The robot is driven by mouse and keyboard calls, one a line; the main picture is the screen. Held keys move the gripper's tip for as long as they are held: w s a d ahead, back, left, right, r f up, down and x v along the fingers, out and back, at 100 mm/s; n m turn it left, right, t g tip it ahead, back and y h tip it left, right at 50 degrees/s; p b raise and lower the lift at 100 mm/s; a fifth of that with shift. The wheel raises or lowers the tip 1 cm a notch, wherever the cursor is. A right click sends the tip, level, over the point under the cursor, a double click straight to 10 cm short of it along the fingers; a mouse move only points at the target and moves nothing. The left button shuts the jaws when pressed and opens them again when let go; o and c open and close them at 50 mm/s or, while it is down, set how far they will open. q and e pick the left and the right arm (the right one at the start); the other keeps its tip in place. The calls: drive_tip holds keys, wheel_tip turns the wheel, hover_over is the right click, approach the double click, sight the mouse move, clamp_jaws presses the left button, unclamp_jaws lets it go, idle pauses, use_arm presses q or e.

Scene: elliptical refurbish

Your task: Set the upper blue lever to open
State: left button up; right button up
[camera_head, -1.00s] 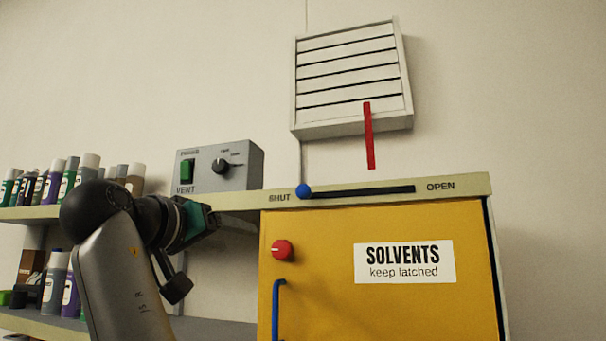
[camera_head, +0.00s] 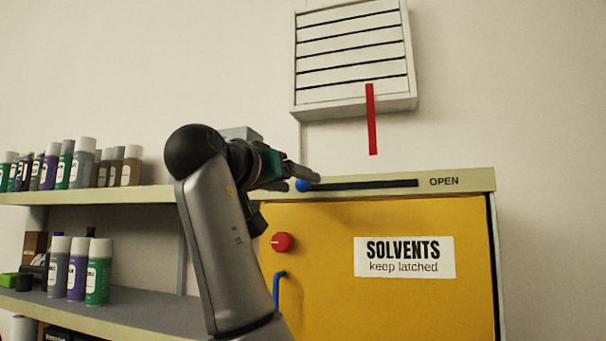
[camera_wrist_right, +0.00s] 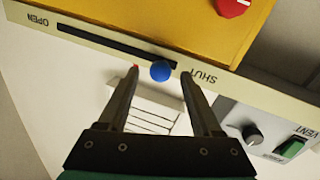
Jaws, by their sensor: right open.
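The upper blue lever is a round blue knob (camera_head: 303,185) on a dark horizontal slot in the cabinet's top strip. It sits at the slot's left end, the SHUT side; the arm hides the SHUT label in the head view, and OPEN stands at the right. My right gripper (camera_head: 305,181) is at the knob, its fingers pointing right in the head view. In the right wrist view the knob (camera_wrist_right: 161,71) appears between the tips of the open right gripper (camera_wrist_right: 160,75); contact cannot be told. My left gripper is not in view.
The yellow cabinet door (camera_head: 400,305) has a red knob (camera_head: 282,242) and a lower blue handle (camera_head: 277,290). A red strip (camera_head: 371,120) hangs below the wall vent (camera_head: 353,60). My arm mostly hides a grey VENT box (camera_head: 240,133). Bottles line the left shelves.

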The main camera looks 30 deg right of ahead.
sight(299, 182)
drive_tip(key=shift+p+x, duration=0.4)
drive_tip(key=shift+x, duration=1.25)
clamp_jaws()
